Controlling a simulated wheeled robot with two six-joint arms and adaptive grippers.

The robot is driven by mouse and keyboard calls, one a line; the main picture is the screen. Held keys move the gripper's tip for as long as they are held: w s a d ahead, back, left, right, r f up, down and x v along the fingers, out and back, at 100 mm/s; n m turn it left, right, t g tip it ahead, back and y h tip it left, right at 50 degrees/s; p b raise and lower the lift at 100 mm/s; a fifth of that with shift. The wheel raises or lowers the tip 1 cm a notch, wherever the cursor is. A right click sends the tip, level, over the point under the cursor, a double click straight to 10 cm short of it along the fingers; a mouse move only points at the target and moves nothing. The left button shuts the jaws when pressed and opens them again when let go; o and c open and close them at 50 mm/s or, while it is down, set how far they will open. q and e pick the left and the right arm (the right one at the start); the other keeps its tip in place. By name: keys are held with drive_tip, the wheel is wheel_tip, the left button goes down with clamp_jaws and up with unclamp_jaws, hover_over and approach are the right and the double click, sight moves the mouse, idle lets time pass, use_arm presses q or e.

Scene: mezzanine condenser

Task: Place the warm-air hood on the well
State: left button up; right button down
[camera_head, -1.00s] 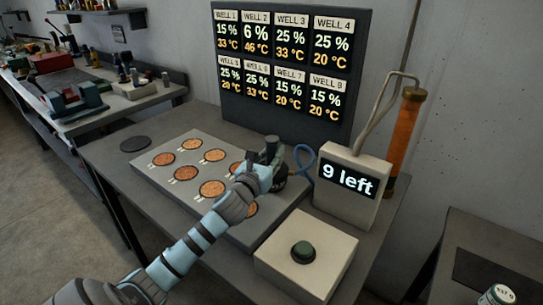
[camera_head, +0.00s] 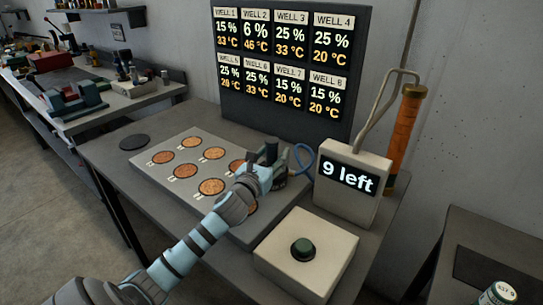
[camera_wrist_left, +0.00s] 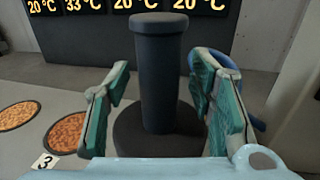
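The warm-air hood (camera_wrist_left: 158,135) is dark, with a wide round base and a tall capped handle; in the head view its handle top (camera_head: 271,150) shows beside my gripper. It stands upright at the back right part of the well plate (camera_head: 240,233). My left gripper (camera_wrist_left: 163,110) is open, with one teal finger on each side of the handle and a gap to both. Round wells with orange-brown contents (camera_head: 211,187) lie in the plate; some are hidden by my arm. In the left wrist view, one well (camera_wrist_left: 68,132) has a label 3. My right gripper is not in view.
A display board (camera_head: 290,75) behind the plate lists well percentages and temperatures. A box reading "9 left" (camera_head: 348,182) and an orange tube (camera_head: 402,130) stand right. A blue hose (camera_head: 304,158) runs near the hood.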

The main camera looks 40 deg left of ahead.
use_arm(q)
drive_tip(key=shift+s+f, duration=0.1)
drive_tip(key=shift+s, duration=0.05)
drive_tip(key=v, duration=1.2)
